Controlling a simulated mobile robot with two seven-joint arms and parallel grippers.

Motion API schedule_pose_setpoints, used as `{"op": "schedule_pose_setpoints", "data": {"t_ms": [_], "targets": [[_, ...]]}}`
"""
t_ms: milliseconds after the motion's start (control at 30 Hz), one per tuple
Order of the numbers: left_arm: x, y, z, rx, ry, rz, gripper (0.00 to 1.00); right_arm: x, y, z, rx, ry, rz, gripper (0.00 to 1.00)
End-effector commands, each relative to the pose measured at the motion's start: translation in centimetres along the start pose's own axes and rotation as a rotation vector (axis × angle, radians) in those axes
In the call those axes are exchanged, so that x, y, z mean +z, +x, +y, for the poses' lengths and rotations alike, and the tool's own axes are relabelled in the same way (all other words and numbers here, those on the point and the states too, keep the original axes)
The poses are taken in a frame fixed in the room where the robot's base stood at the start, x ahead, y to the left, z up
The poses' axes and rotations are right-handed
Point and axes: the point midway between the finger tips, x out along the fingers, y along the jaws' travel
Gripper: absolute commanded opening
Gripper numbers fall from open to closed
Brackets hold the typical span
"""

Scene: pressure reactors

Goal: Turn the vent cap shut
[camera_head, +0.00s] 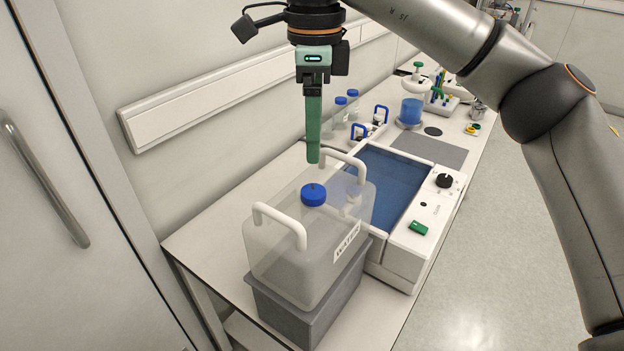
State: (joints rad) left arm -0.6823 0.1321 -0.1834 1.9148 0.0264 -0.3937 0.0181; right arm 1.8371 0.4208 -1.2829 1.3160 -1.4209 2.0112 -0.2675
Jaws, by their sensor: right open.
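A translucent canister (300,245) labelled WATER stands in a grey tray (315,315) near the front of the bench. A round blue cap (314,194) sits on its top between two white handles; I take this as the vent cap. Whether it is tight or loose cannot be told. My right gripper (313,158) points straight down with green fingers, empty, above the cap in the picture and apart from it. The fingers line up edge-on, so their gap is hidden, but they are open. My left gripper is not in view.
The canister's white handles (280,222) rise on both sides of the cap. A water bath (385,190) with a black knob stands right behind it. Blue-capped bottles (340,110) and a blue-filled vessel (411,110) are farther back. A wall rail (220,95) runs along the left.

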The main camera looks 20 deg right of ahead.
Motion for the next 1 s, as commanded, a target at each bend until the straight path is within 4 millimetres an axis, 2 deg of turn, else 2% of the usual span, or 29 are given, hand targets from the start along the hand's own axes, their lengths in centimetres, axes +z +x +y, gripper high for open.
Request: {"op": "schedule_pose_setpoints", "data": {"t_ms": [33, 200, 500, 667, 933, 1000], "targets": [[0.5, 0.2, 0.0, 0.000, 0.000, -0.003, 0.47, 0.0, 1.4, 0.0, 0.006, -0.002, 0.001, 0.82], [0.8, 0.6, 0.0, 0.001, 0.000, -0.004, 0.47, 0.0, 4.8, 0.0, 0.006, 0.000, 0.000, 0.82], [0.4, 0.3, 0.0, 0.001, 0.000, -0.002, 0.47, -0.1, 9.1, 0.0, 0.002, 0.003, 0.000, 0.82], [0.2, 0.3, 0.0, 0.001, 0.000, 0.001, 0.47, 0.0, 9.9, 0.0, 0.001, 0.001, -0.001, 0.82], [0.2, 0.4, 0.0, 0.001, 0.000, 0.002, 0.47, 0.0, 10.1, 0.0, 0.000, 0.002, -0.001, 0.82], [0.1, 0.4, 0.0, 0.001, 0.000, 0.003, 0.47, 0.0, 10.0, 0.0, 0.000, 0.002, -0.001, 0.74]]}}
